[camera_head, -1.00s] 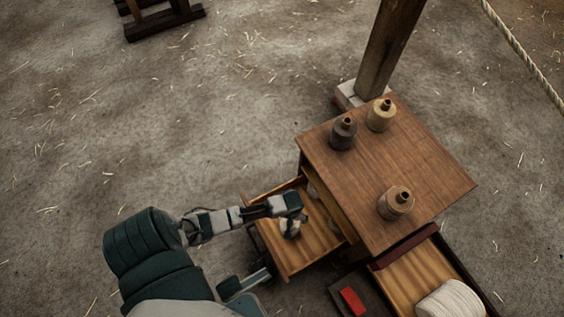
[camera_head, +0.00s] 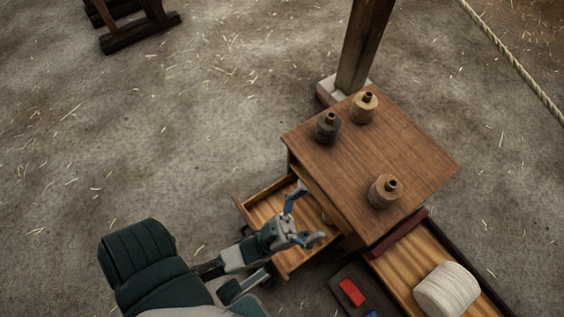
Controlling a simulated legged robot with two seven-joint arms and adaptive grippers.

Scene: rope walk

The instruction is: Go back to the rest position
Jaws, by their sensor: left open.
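My left arm comes in from the lower left. My left gripper (camera_head: 304,219) is open, with its two fingers spread apart over the open drawer (camera_head: 264,205) of the wooden cabinet (camera_head: 395,158). No object shows between the fingers. Part of the drawer's inside is hidden behind my gripper and forearm. A pale thing at the drawer's inner end is too small to tell. My right gripper is not in view.

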